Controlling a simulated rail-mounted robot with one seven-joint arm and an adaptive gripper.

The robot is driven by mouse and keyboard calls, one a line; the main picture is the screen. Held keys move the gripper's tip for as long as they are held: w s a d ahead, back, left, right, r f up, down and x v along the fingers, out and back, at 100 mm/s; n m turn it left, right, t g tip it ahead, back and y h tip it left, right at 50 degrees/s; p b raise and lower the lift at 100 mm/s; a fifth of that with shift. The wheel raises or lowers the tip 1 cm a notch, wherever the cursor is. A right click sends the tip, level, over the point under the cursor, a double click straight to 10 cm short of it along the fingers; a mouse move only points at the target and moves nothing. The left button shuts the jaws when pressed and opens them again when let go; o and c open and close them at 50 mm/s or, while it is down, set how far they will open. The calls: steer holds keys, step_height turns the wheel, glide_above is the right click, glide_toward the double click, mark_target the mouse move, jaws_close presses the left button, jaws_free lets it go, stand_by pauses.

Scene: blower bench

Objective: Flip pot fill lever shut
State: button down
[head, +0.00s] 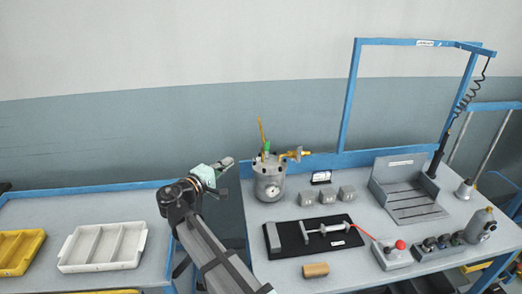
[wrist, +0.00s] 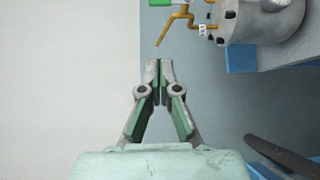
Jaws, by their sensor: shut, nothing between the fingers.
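The grey metal pot (head: 269,183) stands at the bench's back left, with a round gauge on its front. A thin orange-yellow lever (head: 261,131) stands up, nearly upright, above its lid beside a green part (head: 266,147). A brass fitting (head: 295,154) sticks out to the right. My gripper (head: 230,161) is shut and empty, left of the pot and apart from it. In the wrist view, the shut fingertips (wrist: 160,72) are below a bent orange-yellow piece (wrist: 174,26); the pot (wrist: 262,20) is at upper right, partly cut off.
Small grey blocks (head: 327,196) stand right of the pot. A black mat (head: 290,247) holds a metal tool, with a brown cylinder (head: 315,269) in front. A grey angled fixture (head: 388,185) stands at right under a blue frame (head: 351,95). White (head: 75,247) and yellow trays are on the left table.

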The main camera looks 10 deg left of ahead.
mark_target(267, 146)
steer(key=shift+w, duration=0.1)
steer(key=s+d+p+x, duration=0.1)
steer(key=p+x, duration=0.5)
steer(key=x, duration=0.6)
steer(key=shift+d, duration=0.95)
steer(key=shift+w, duration=0.1)
steer(key=shift+a, duration=0.15)
